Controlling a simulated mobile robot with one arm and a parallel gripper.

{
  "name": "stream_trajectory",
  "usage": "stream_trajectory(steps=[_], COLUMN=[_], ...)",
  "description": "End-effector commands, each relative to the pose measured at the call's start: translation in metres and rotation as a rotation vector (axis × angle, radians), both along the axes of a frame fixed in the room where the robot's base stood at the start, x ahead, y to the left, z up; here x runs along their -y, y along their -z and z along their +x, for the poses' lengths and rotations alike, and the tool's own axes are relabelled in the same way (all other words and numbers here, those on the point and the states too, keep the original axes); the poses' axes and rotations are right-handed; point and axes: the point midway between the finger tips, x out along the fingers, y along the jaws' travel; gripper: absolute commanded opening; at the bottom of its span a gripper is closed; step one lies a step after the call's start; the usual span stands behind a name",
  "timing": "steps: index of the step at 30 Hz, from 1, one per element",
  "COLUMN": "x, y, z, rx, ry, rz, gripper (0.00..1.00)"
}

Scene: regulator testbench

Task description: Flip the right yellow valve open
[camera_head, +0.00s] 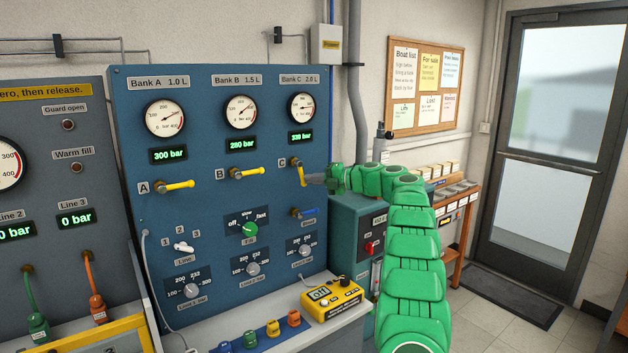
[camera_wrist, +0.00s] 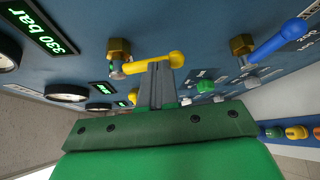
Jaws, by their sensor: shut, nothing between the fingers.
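The right yellow valve, C (camera_head: 299,170), is on the blue panel under the 330 bar readout. Its lever slants steeply down and slightly right, unlike the A and B levers. In the wrist view the same yellow lever (camera_wrist: 140,66) runs from a brass fitting to a round knob end. My gripper (camera_head: 310,181) is at the lever's lower end, with my green arm reaching in from the right. In the wrist view my gripper's fingers (camera_wrist: 161,70) are shut together, with tips right at the lever near its knob. I cannot tell if they touch it.
Yellow valves A (camera_head: 179,185) and B (camera_head: 248,173) have levers pointing right. A blue lever (camera_head: 304,212) is just below valve C and also shows in the wrist view (camera_wrist: 278,42). Selector knobs and a yellow meter (camera_head: 331,299) are lower down.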

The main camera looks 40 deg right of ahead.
Motion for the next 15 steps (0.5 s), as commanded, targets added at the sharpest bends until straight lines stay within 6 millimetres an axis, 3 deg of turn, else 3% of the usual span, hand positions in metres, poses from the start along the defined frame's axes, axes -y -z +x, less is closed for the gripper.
stream_trajectory(steps=[15], x=[-0.012], y=[0.007], z=[0.0], rx=[-0.002], ry=[0.0], rz=[0.233], gripper=[0.0])
